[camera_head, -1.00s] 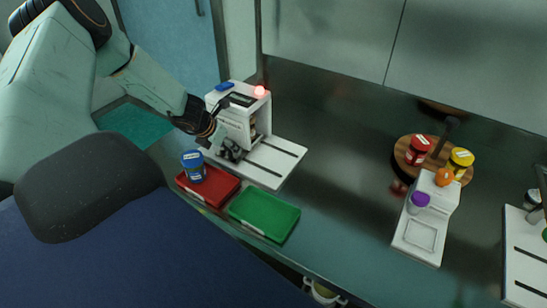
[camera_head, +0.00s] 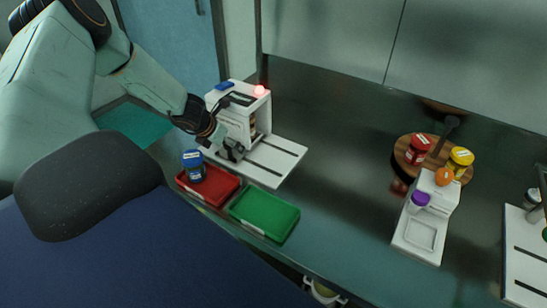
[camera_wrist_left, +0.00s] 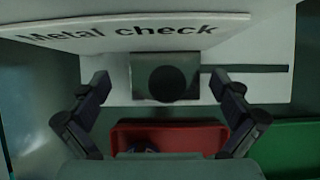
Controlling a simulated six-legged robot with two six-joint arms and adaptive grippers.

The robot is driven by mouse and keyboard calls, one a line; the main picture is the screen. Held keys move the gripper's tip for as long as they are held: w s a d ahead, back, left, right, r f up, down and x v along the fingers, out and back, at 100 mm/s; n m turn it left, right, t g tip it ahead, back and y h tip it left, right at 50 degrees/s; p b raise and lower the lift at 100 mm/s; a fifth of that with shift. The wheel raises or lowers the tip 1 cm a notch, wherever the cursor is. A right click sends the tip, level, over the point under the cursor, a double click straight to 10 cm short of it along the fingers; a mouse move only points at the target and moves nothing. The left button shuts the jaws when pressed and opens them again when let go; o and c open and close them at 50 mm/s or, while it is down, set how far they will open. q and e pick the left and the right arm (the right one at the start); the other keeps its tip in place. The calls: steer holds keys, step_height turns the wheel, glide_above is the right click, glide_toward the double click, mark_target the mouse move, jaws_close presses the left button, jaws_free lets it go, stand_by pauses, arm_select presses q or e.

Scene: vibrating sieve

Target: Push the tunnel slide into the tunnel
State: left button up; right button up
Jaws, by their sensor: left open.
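The tunnel is a white box (camera_head: 228,98) with a lit red lamp on top, at left centre of the head view. Its "Metal check" panel (camera_wrist_left: 130,33) spans the top of the left wrist view. The tunnel slide, a white plate with black slots (camera_head: 272,160), sticks out to the right of the tunnel; part of it also shows in the wrist view (camera_wrist_left: 275,85). My left gripper (camera_head: 234,152) is open beside the tunnel's near side, close to the slide. A grey block with a dark circle (camera_wrist_left: 165,78) appears between its fingers; I cannot tell what it is. Contact is unclear.
A red tray (camera_head: 222,190) holding a blue-lidded jar (camera_head: 194,165) and an empty green tray (camera_head: 265,214) lie in front of the tunnel. A white stand (camera_head: 415,240) and a round wooden board with jars (camera_head: 404,157) are at right. The counter between is clear.

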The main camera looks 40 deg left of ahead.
arm_select(q)
steer(key=p+v, duration=0.4)
steer(key=shift+s+r, duration=0.1)
steer(key=shift+r, duration=0.2)
steer(key=p+v, duration=0.4)
steer(key=p, duration=0.1)
steer(key=shift+s+r, duration=0.2)
steer(key=shift+s, duration=0.05)
steer(key=shift+w+f, duration=0.1)
steer(key=b+x, duration=0.6)
steer(key=b, duration=0.1)
steer(key=shift+f, duration=0.4)
steer(key=shift+b+x, duration=1)
steer(key=shift+x, duration=0.1)
steer(key=shift+w+r, duration=0.1)
steer(key=shift+w, duration=0.1)
